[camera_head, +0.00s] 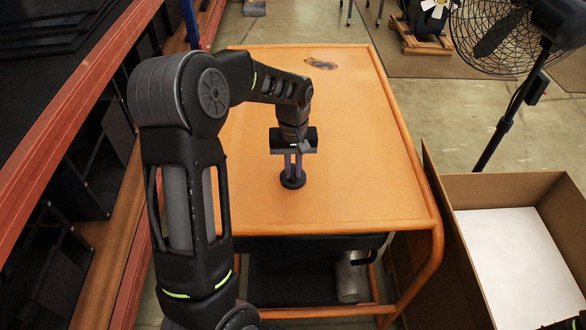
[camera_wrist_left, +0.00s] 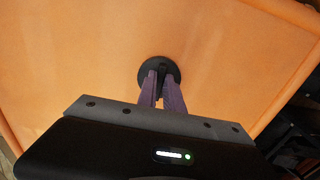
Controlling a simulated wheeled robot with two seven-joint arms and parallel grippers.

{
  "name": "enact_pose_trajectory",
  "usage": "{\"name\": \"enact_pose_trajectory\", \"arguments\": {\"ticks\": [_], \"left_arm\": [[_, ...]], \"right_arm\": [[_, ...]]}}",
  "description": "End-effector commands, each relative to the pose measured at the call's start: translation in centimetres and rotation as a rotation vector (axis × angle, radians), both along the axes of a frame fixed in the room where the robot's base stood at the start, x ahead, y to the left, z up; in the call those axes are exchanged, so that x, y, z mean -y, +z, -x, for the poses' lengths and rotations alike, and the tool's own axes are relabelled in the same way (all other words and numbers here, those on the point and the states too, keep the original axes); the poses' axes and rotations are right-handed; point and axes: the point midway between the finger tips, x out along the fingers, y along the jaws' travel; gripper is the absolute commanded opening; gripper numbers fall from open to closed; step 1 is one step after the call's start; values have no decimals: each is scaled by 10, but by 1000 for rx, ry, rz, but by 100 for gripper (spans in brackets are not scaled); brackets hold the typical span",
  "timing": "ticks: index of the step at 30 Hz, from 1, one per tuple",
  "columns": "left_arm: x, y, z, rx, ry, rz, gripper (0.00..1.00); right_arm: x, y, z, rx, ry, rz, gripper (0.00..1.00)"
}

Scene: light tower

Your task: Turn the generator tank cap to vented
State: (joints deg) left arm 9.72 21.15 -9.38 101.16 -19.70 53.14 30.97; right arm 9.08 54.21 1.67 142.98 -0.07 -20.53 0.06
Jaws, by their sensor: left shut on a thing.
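The tank cap (camera_head: 293,181) is a round black disc on the orange top of the generator cart (camera_head: 370,190), near its front edge. It also shows in the left wrist view (camera_wrist_left: 160,64). My left gripper (camera_head: 293,174) points straight down at it, with its purple fingers shut on the middle of the cap. The fingers hide part of the cap's middle, and I cannot read any marking or setting on it. My right gripper is in neither view.
A dark oval patch (camera_head: 320,63) lies at the far end of the orange top. An open cardboard box (camera_head: 470,250) stands to the right, and a black fan (camera_head: 500,35) behind it. Orange shelving (camera_head: 75,115) runs along the left. The orange top around the cap is clear.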

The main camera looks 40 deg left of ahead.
Motion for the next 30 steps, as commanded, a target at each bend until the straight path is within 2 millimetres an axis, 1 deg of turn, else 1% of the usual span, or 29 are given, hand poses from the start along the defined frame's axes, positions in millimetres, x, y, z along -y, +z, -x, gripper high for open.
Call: {"name": "enact_pose_trajectory", "arguments": {"ticks": [9,10,17,26,30], "left_arm": [[0,0,-1,2,5,0,0],[0,0,-1,2,4,0,13],[0,0,0,1,3,0,32],[0,2,0,1,1,0,33],[0,12,-1,2,1,0,33]], "right_arm": [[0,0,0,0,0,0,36],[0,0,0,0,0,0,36],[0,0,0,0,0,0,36],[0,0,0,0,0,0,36],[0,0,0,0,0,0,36]]}}
